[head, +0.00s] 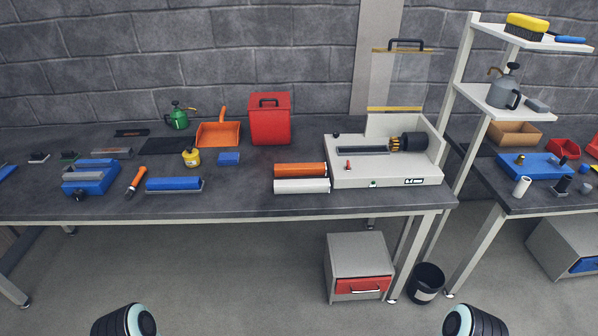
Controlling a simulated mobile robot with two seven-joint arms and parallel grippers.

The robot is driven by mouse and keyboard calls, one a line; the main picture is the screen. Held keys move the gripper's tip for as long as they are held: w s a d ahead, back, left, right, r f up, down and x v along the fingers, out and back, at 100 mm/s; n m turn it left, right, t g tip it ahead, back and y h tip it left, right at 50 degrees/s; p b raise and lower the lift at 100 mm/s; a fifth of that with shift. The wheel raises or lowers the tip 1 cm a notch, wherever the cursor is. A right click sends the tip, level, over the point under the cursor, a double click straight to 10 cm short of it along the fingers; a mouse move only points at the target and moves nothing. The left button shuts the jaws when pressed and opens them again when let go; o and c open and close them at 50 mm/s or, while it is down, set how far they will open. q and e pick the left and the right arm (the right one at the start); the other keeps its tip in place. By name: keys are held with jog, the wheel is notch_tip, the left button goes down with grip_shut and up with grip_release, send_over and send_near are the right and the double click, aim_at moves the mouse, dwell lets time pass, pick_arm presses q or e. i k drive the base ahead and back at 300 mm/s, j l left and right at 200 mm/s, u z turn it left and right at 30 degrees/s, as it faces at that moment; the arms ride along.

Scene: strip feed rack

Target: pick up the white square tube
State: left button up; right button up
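A white square tube (301,186) lies flat on the dark workbench (235,200), near its front edge and right of the middle. An orange square tube (300,170) lies right behind it, parallel and close; I cannot tell whether they touch. A white machine (385,176) stands just to the right of both tubes. Neither of my grippers shows; only rounded dark parts of my arms show at the bottom edge, well in front of the bench.
A blue bar (174,184), an orange-handled tool (136,182) and a blue device (90,178) lie to the left. A red canister (269,120) and an orange dustpan (218,132) stand behind. A white shelf post rises at right. Bench between the blue bar and the tubes is clear.

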aim_at(313, 186)
jog(key=i+j+z, duration=0.1)
jog(key=j, duration=0.25)
jog(key=i+j+z, duration=0.25)
jog(key=i+j, duration=0.15)
jog(key=j, duration=0.35)
